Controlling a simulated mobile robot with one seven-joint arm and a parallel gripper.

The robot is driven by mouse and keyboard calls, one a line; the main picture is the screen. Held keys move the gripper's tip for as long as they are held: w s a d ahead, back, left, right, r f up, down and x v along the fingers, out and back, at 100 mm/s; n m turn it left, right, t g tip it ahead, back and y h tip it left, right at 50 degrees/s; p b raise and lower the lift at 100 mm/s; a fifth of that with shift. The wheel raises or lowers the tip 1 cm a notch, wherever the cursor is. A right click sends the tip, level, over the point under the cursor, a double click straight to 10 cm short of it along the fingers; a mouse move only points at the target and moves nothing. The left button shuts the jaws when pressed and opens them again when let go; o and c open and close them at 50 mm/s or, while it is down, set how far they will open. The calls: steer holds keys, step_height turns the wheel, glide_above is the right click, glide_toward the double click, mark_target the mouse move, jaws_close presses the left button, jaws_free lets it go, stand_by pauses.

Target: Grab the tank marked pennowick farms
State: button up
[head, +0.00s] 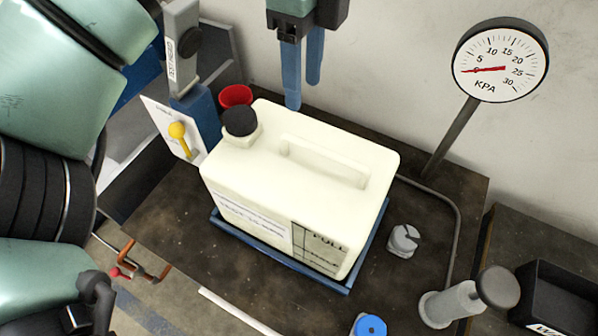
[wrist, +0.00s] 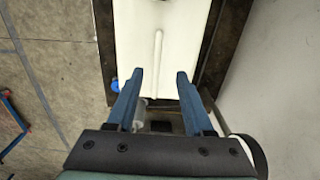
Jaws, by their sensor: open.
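A cream tank (head: 300,180) with a black cap (head: 240,121) and a ridge-like handle along its top stands upright in a blue tray (head: 270,250) on the dark bench. Its front label is too blurred to read, beside a panel with "FULL". My gripper (head: 303,95) is open and empty, above and behind the tank in the head view. In the wrist view my gripper (wrist: 156,85) has its two blue fingers spread, with the white tank (wrist: 172,60) and its ridge beyond and between them. No contact shows.
A pressure gauge (head: 500,60) on a post stands at the right. A red cup (head: 236,96) and a yellow-knobbed lever (head: 178,131) are left of the tank. A slotted metal weight (head: 403,240), a blue disc (head: 369,326) and a grey plunger (head: 450,304) are to the right front.

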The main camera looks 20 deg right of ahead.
mark_target(301, 140)
step_height(301, 140, down, 7)
steer(key=shift+f, duration=0.15)
steer(key=shift+a+f, duration=0.15)
steer(key=shift+f, duration=2.45)
jaws_close()
steer(key=shift+r, duration=0.1)
steer(key=shift+r, duration=0.1)
